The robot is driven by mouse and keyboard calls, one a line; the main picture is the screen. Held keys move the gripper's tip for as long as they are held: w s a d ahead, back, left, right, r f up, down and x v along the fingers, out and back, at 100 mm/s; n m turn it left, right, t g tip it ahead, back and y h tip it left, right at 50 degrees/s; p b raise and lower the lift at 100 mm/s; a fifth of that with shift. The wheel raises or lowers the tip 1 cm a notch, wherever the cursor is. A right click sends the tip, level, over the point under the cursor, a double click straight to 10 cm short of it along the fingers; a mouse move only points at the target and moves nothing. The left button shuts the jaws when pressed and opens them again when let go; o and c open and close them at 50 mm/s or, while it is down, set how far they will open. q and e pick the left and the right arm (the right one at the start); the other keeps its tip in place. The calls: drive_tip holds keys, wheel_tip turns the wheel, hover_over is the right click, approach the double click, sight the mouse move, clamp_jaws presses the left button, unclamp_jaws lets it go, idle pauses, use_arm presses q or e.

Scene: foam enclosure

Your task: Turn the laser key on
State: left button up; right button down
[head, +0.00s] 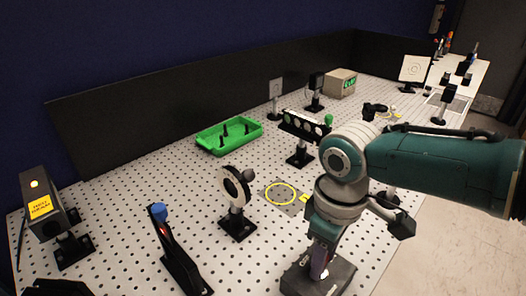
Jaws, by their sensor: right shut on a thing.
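My right arm comes in from the right, and its gripper (320,268) points down at a dark box (343,278) at the bottom edge of the picture. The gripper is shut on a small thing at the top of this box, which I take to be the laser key. The fingers hide most of the key, so its turn position cannot be read. The laser housing (42,203) with a yellow warning label stands at the far left, and a small orange light glows on it. My left gripper does not show clearly.
A perforated optical table (120,188) carries a round mount (236,195), a blue-knobbed lever (172,250), a green tray (229,136) and a lens rack (303,125). A yellow ring (281,194) marks the table. Black foam walls (150,105) stand behind.

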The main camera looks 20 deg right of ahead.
drive_tip(key=shift+m, duration=0.5)
drive_tip(key=shift+c, duration=2.4)
unclamp_jaws()
wheel_tip(320, 180, up, 9)
drive_tip(key=p, duration=0.2)
drive_tip(key=shift+f+p, duration=0.1)
drive_tip(key=shift+p, duration=0.3)
drive_tip(key=shift+r, duration=0.6)
drive_tip(key=shift+a, duration=0.15)
